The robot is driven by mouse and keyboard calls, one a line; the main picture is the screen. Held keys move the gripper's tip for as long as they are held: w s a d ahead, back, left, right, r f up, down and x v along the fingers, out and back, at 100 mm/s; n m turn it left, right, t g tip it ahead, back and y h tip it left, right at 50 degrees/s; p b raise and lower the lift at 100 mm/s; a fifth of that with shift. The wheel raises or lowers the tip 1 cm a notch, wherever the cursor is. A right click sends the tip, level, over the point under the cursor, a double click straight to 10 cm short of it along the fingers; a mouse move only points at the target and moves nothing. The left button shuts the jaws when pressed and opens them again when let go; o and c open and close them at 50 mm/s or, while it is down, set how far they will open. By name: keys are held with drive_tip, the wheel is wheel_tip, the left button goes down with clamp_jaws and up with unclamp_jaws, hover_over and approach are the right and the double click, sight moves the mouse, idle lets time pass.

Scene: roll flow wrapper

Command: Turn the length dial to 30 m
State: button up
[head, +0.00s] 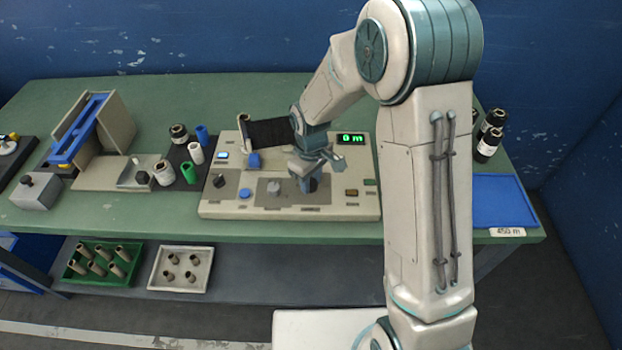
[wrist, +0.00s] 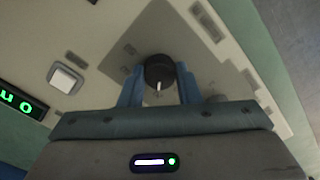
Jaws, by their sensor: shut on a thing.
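The length dial (wrist: 158,72) is a round black knob with a white pointer line, seen in the wrist view on a grey patch of the panel. My gripper (wrist: 160,88) has its two blue fingers closed on the dial, one on each side. In the head view my gripper (head: 310,182) reaches down onto the front of the beige control panel (head: 340,208), and it hides the dial there. The green display (head: 351,139) reads 0 m. Any scale marks around the dial are too small or hidden to read.
A blue button (head: 245,193), a grey knob (head: 274,186) and a dark knob (head: 219,181) sit left of my gripper. Cores and rolls stand at left, and a blue tray (head: 500,200) lies at right.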

sight(311, 182)
drive_tip(key=shift+m, duration=0.3)
drive_tip(key=m+b, duration=0.2)
drive_tip(key=shift+f+m, duration=0.1)
drive_tip(key=shift+m, duration=0.3)
drive_tip(key=shift+m+b, duration=0.8)
drive_tip(key=shift+m, duration=1.3)
drive_tip(key=o, duration=1)
drive_tip(key=shift+r, duration=0.25)
wheel_tip(311, 182, up, 14)
drive_tip(key=shift+f, duration=0.2)
